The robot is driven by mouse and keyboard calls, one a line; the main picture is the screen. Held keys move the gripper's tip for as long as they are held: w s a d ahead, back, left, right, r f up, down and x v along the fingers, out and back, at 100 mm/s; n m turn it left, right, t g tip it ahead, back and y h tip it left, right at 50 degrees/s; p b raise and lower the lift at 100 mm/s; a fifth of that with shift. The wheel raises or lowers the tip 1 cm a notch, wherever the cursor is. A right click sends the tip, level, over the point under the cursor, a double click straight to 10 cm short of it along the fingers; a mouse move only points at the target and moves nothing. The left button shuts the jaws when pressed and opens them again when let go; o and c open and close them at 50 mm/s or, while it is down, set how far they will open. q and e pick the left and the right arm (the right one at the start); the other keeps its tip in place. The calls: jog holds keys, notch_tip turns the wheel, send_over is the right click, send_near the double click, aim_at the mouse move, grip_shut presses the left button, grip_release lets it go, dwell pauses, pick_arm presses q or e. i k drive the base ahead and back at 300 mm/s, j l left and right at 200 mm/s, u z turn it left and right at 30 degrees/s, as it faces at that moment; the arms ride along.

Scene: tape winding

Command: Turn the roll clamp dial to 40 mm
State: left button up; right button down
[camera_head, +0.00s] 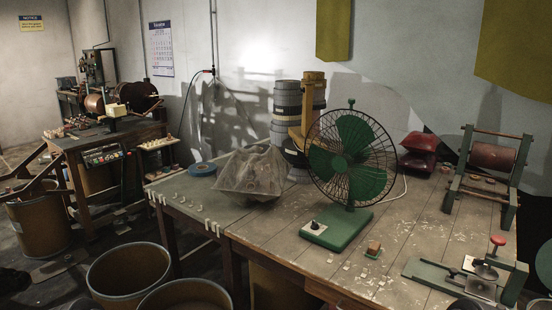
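No part that I can clearly make out as the roll clamp dial shows, and no 40 mm mark is readable. A green bench fixture (425,270) with a red knob (497,240) on a metal post stands at the table's front right. Behind it, a green frame stand (455,187) holds a brown roll (493,156) between two uprights. I cannot tell whether either carries the dial. Neither of my grippers is in view.
The worn wooden table (235,205) holds a green fan (352,160), a plastic-covered lump (252,172), a blue tape roll (202,169) and a small brown block (374,247). Red bags (419,152) lie at the back. Open drums (128,270) stand on the floor. Small scraps litter the tabletop.

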aim_at(475, 262)
jog(key=z, duration=1.35)
